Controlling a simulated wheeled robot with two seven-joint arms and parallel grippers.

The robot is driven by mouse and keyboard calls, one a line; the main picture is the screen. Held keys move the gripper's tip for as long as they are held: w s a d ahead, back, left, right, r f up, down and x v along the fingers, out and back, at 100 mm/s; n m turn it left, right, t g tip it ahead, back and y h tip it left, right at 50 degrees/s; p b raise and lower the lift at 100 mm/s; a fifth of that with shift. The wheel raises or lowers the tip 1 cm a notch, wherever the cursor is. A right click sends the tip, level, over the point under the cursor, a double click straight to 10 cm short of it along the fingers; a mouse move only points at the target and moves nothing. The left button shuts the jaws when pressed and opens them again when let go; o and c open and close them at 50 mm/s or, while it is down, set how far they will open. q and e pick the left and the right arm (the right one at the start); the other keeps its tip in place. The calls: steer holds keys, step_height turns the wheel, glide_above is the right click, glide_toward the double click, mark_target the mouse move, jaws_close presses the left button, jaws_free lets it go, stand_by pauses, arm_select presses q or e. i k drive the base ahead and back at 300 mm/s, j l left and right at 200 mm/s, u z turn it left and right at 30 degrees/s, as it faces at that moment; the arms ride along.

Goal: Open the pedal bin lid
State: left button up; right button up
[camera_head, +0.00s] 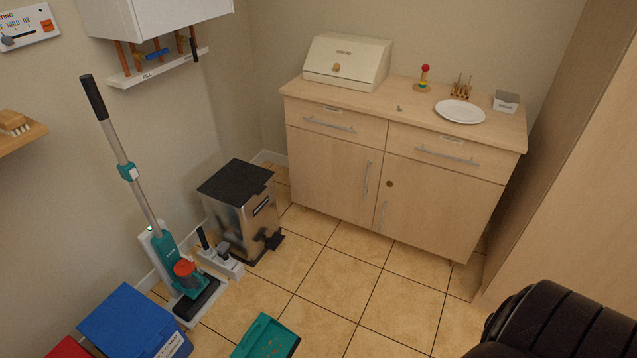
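The pedal bin (228,222) stands on the floor left of the wooden cabinet, near the back wall. It is a box with shiny metal sides and a flat dark lid (236,180). The lid lies down shut on the body. A dark pedal (275,241) sticks out low at its right side, close to the floor. Neither of my grippers shows in the head view, so I cannot see whether they are open or shut.
A teal upright vacuum (166,252) stands left of the bin. A blue-lidded box (130,318) and a teal dustpan (265,338) are in front. The cabinet (330,168) is at the right. The tiled floor (340,292) before the cabinet is clear. A dark ribbed shape fills the lower right.

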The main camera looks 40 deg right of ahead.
mark_target(234, 184)
steer(key=z, duration=0.65)
steer(key=u, duration=0.35)
steer(key=i+l+u, duration=0.15)
steer(key=l+u, duration=0.15)
steer(key=u, duration=0.15)
steer(key=i+l+u, duration=0.15)
steer(key=l+u, duration=0.6)
steer(key=u, duration=0.15)
